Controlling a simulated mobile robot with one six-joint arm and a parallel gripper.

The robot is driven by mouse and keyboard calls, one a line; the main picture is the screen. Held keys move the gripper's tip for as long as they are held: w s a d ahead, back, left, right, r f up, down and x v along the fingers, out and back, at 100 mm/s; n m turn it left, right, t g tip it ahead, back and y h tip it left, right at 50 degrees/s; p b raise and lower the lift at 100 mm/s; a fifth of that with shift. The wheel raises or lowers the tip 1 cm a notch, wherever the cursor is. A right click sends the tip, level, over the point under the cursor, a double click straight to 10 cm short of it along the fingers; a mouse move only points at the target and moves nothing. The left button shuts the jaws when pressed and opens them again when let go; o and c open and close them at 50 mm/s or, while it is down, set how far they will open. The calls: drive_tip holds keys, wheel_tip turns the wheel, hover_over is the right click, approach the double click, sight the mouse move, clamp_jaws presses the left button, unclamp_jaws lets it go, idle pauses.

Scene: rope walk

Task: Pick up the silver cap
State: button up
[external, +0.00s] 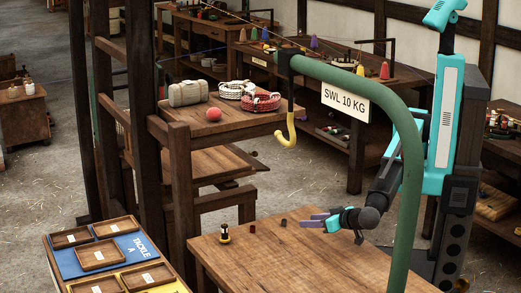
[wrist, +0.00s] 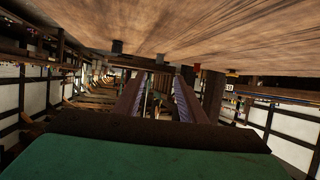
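I cannot make out a clearly silver cap in either view. Small pieces stand on the wooden table (external: 300,257): a dark piece with a pale band and yellow base (external: 224,234), a tiny reddish-brown piece (external: 252,228) and a small dark piece (external: 283,222). My gripper (external: 306,220) points left, just right of the dark piece, low over the table's far side. In the wrist view, the gripper's fingers (wrist: 160,86) stand apart with nothing between them. That view is upside down; a dark piece (wrist: 117,46) and a brown piece (wrist: 160,58) show against the tabletop beyond the fingertips.
A blue and yellow board with wooden trays (external: 99,255) lies at front left. A side table behind holds rope coils (external: 262,102) and a red ball (external: 213,114). The table's front is clear.

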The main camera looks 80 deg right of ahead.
sight(288, 227)
drive_tip(key=shift+p+x, duration=0.6)
drive_tip(key=shift+x, duration=2.9)
drive_tip(key=shift+w+d, duration=0.1)
drive_tip(key=shift+d, duration=0.05)
drive_tip(key=p+x, duration=0.1)
drive_tip(key=x, duration=0.2)
drive_tip(key=shift+w+d+p, duration=0.1)
drive_tip(key=shift+w+p, duration=0.1)
drive_tip(key=shift+p, duration=0.2)
drive_tip(key=shift+x, duration=0.75)
drive_tip(key=shift+f, duration=0.1)
clamp_jaws()
